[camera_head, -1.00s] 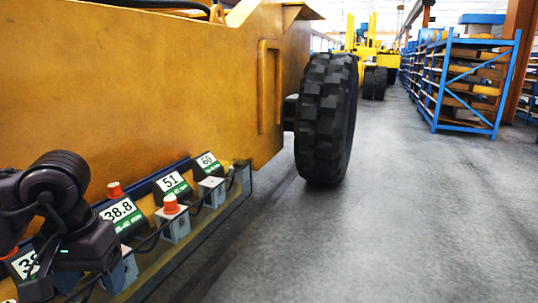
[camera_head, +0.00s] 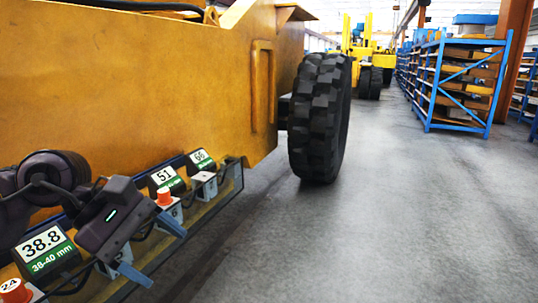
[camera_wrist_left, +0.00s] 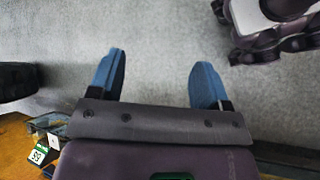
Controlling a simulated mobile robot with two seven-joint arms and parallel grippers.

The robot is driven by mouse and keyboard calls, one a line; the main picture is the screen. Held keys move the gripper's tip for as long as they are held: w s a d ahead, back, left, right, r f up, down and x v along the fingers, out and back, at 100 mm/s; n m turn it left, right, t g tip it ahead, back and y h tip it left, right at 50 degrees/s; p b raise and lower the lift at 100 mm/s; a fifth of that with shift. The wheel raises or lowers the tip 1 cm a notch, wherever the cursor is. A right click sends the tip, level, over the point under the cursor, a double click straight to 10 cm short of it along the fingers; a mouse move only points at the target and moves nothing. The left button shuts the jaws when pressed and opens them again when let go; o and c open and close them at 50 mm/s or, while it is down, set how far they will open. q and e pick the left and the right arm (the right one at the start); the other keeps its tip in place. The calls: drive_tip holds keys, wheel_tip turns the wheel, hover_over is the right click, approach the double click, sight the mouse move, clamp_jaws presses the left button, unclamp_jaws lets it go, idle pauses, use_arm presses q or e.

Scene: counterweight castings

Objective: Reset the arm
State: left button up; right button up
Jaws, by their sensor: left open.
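My left gripper (camera_head: 155,250) comes in from the left in the head view. Its dark body hangs in front of the row of labelled blocks beside the yellow machine. Its two blue fingers point down and right and stand apart, with nothing between them. In the left wrist view the blue fingers (camera_wrist_left: 160,80) are spread wide over bare grey floor. The gripper body hides part of the row of blocks. My right gripper is not in view.
The yellow machine (camera_head: 130,80) fills the left, with a big black tyre (camera_head: 320,118). Along its lower edge run dark blocks, including a 38.8 block (camera_head: 42,245) and a 51 block (camera_head: 165,177). A blue rack (camera_head: 465,85) stands back right. Grey floor (camera_head: 400,220) is clear.

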use_arm(q)
drive_tip(key=w+d+r+n+h, duration=0.2)
drive_tip(key=d+r+n+h, duration=0.3)
drive_tip(key=n+h, duration=0.25)
drive_tip(key=w+a+f+n+t, duration=0.35)
drive_tip(key=n+t, duration=0.45)
drive_tip(key=n, duration=0.5)
drive_tip(key=w+a+f+n+t, duration=0.2)
drive_tip(key=w+n+t, duration=0.4)
drive_tip(key=n, duration=0.7)
drive_tip(key=s+a+f+n+t+y, duration=0.1)
drive_tip(key=a+f+n+y, duration=0.1)
drive_tip(key=f+n+y, duration=0.3)
drive_tip(key=a+f+n+t+y, duration=0.1)
drive_tip(key=a+f+n+y, duration=0.2)
drive_tip(key=f+n, duration=0.4)
drive_tip(key=s+a+f+n+t+y, duration=0.1)
drive_tip(key=a+f+n+t+y, duration=0.15)
drive_tip(key=f+n, duration=0.3)
drive_tip(key=s+a+f+n+g+y, duration=0.3)
drive_tip(key=s+f+n+g+y, duration=0.3)
drive_tip(key=s+f, duration=1.7)
drive_tip(key=f+n+g, duration=0.1)
drive_tip(key=n, duration=0.2)
drive_tip(key=shift+s+a+f+n, duration=0.15)
drive_tip(key=shift+a+f+n, duration=0.05)
drive_tip(key=shift+f+n, duration=0.1)
